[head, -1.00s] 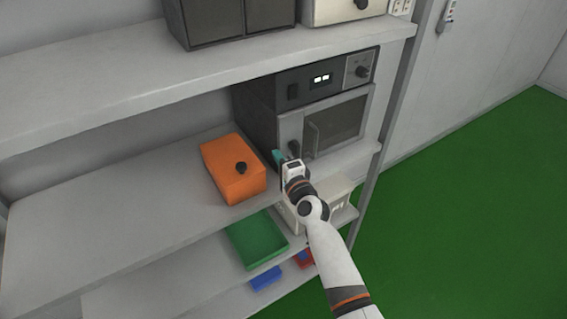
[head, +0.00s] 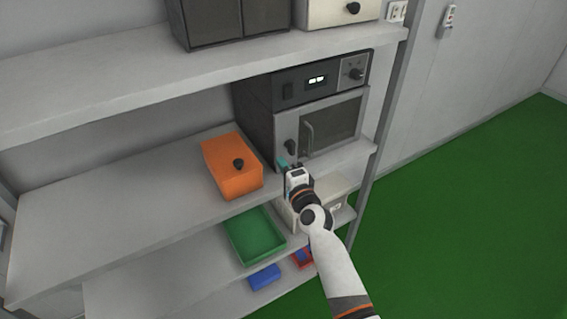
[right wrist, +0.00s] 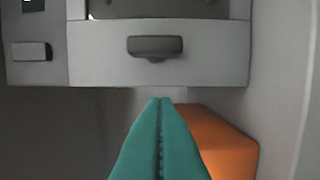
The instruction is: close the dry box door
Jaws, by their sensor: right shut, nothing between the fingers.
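The dry box (head: 258,118) is a dark grey cabinet on the middle shelf, with a small lit display at the top. Its grey front door (head: 334,126) has a dark window and an upright bar handle (head: 307,138). The door looks flush with the front, with no gap that I can see. In the right wrist view the door (right wrist: 205,65) and its dark handle (right wrist: 155,46) lie ahead. My right gripper (head: 287,164) is in front of the box's lower left part, apart from the handle. Its teal fingers (right wrist: 160,100) are pressed together and empty. My left gripper is out of view.
The shelf's left part is clear.

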